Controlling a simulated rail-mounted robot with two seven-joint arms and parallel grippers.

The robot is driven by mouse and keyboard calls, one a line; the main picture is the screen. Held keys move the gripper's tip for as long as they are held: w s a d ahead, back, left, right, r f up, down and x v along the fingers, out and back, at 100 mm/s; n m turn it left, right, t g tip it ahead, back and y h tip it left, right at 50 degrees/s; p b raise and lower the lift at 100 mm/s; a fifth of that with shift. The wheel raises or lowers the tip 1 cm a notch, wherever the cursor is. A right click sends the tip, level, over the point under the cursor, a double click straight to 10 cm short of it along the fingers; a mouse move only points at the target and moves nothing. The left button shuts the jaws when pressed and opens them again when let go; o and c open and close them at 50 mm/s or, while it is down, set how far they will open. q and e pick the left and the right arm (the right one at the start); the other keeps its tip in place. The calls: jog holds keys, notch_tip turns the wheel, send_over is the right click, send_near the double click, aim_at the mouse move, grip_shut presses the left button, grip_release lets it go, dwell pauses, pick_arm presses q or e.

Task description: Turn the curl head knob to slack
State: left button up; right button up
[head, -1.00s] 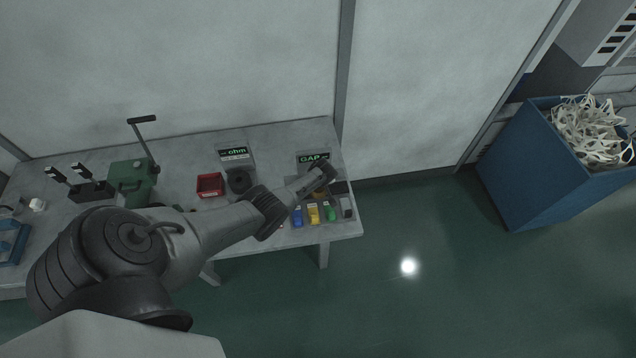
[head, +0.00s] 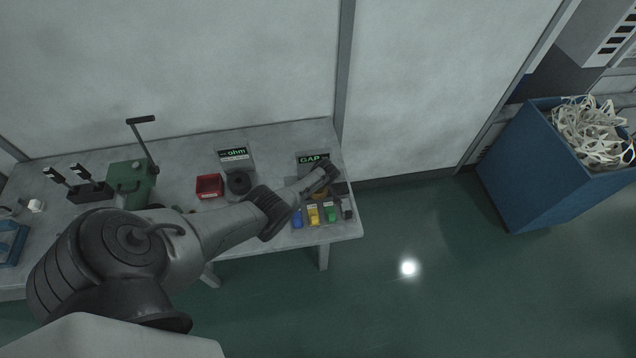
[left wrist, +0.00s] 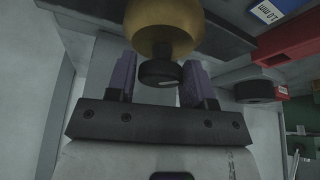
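The curl head knob (left wrist: 160,73) is a round black knob with a short pale mark, on a rounded brass-coloured body (left wrist: 165,22) in the left wrist view. In the head view my left wrist (head: 318,178) is over the right end of the bench, in front of the GAP display (head: 312,159). It hides the knob and most of the brass body there. My right gripper is not in view.
Blue (head: 297,218), yellow (head: 313,215) and green (head: 331,214) blocks line the bench's front right edge. A red bin (head: 209,186), a black ring (head: 239,182), an ohm display (head: 233,154) and a green lever press (head: 131,183) stand further left. A blue crate (head: 535,175) stands right.

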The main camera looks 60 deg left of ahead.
pick_arm(q)
jog(key=o, duration=0.3)
jog(key=shift+d+r+p, duration=0.15)
jog(key=shift+r+p, duration=0.4)
jog(key=shift+p+v, duration=2.15)
jog(key=shift+v, duration=4.15)
jog(key=shift+d, duration=0.1)
